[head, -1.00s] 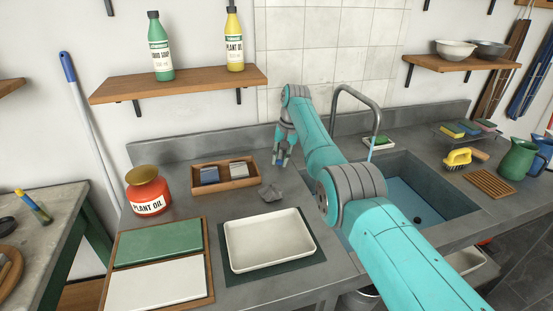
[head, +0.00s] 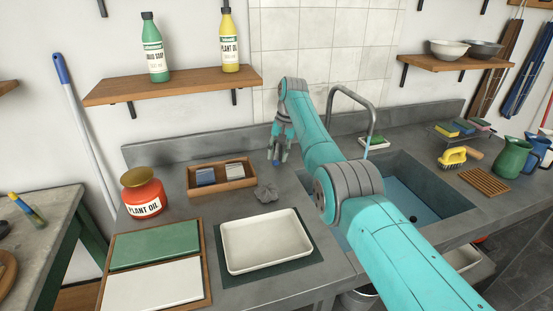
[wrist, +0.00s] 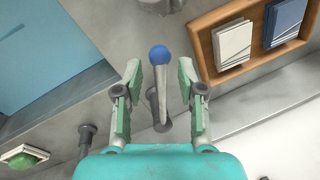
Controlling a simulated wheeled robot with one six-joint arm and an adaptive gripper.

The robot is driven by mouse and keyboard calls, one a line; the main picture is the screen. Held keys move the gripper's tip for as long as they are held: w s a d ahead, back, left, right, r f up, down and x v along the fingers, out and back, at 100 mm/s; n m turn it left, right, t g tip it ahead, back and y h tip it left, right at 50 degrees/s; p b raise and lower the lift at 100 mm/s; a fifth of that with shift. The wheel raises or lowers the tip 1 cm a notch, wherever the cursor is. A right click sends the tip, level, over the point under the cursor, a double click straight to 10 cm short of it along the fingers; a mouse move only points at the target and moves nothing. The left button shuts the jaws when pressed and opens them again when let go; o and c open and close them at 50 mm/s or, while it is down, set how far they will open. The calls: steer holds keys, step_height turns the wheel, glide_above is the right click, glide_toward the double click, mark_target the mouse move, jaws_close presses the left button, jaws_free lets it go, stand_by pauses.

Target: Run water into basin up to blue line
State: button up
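The basin (head: 440,187) is a grey sink sunk in the counter, with a bluish floor and a dark drain; my arm hides its near left part. I cannot make out the blue line or the water level. A grey curved spout (head: 352,90) stands behind it, with a thin light-blue strip under its end that may be water. In the wrist view, a pale lever with a blue ball tip (wrist: 158,55) stands between the fingers of my gripper (wrist: 161,88). The fingers are apart, with a gap on both sides of the lever. The basin shows at upper left there.
A wooden box (head: 222,187) with blocks, a grey crumpled lump (head: 266,192) and a white tray (head: 228,258) lie left of my arm. A red plant oil jar (head: 145,198) stands further left.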

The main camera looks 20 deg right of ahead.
step_height(320, 180, up, 10)
steer(key=d, duration=0.1)
steer(key=shift+s+d+f, duration=0.25)
steer(key=shift+s+d, duration=0.1)
steer(key=shift+s, duration=0.05)
stand_by(0.5)
